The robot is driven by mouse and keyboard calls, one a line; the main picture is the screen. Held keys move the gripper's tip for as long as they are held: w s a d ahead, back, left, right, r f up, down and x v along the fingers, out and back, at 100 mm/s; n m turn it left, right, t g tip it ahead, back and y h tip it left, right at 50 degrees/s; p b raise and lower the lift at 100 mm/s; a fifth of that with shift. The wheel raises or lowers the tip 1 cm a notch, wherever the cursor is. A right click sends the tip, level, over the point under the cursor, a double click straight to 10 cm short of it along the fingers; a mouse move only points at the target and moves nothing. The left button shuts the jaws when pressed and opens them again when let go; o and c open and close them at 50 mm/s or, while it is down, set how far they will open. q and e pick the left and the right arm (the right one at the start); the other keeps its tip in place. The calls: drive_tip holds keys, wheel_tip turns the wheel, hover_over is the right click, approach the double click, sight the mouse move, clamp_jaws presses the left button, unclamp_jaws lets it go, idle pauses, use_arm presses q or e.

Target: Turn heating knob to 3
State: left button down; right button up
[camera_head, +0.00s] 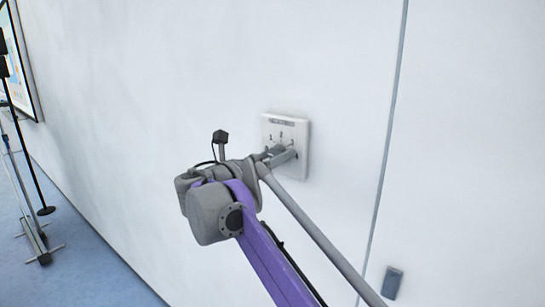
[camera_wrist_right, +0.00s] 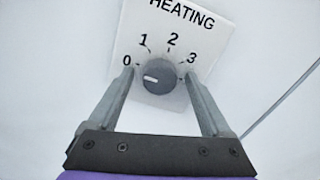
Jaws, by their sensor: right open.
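The heating panel (camera_head: 300,165) is a white square plate on the wall, and it also shows in the right wrist view (camera_wrist_right: 205,70). Its round dark grey knob (camera_wrist_right: 159,77) has a white mark on the left side, pointing left near the 0. The numbers 0, 1, 2 and 3 run around it. My right gripper (camera_wrist_right: 160,80) is open, with one finger on each side of the knob and gaps showing between. In the head view my right gripper (camera_head: 283,155) reaches the panel and hides the knob. My left gripper is not in view.
The wall around the panel is bare and white, with a vertical seam (camera_head: 390,120) to the right. A small grey box (camera_head: 392,282) is low on the wall. Stands (camera_head: 35,210) and a framed board (camera_head: 18,60) are at the far left.

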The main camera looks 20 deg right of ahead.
clamp_jaws()
idle(0.4)
